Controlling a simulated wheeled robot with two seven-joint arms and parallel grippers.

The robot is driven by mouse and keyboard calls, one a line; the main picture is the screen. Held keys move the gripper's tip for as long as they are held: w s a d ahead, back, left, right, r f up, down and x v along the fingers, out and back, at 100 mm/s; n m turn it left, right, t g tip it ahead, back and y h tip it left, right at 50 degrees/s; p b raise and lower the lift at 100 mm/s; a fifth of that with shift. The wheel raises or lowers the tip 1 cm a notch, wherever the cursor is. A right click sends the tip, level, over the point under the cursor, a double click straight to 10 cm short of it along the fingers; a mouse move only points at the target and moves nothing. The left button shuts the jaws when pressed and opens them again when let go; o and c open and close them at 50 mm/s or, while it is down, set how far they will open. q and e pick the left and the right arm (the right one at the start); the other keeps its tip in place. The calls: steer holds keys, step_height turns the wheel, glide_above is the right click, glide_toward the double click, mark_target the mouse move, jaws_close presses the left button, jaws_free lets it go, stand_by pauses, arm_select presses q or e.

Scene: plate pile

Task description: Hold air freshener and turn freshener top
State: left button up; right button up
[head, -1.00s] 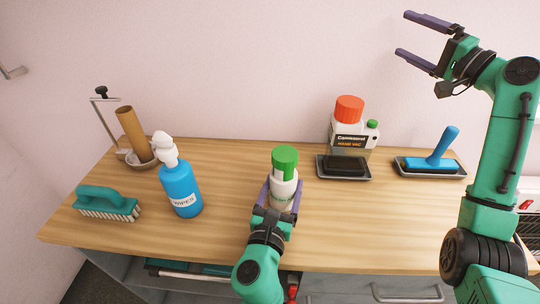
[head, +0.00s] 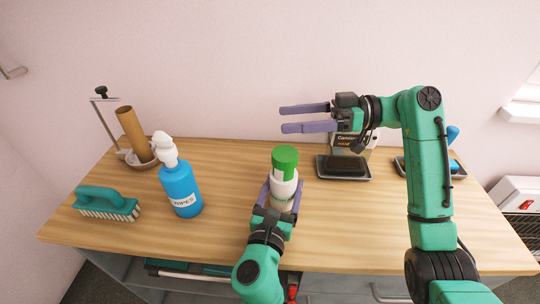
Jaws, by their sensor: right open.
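The air freshener (head: 283,186) is a white bottle with a green top (head: 285,159), standing upright near the middle of the wooden counter. My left gripper (head: 281,194) comes in from the front with its purple fingers on both sides of the bottle's lower body, shut on it. The green top is clear of the fingers. My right gripper (head: 283,118) is open and empty. Its fingers point left, and it shows above the green top in the picture, apart from it.
The wooden counter (head: 345,220) is clear right of the freshener.

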mark_target(285, 157)
steer(key=s+d+f+n+g, duration=0.2)
steer(key=s+f+n+g, duration=0.15)
steer(key=f, duration=0.25)
steer(key=x, duration=0.7)
steer(key=shift+w+t+y, duration=0.3)
steer(key=shift+t, duration=0.15)
steer(key=c, duration=1.4)
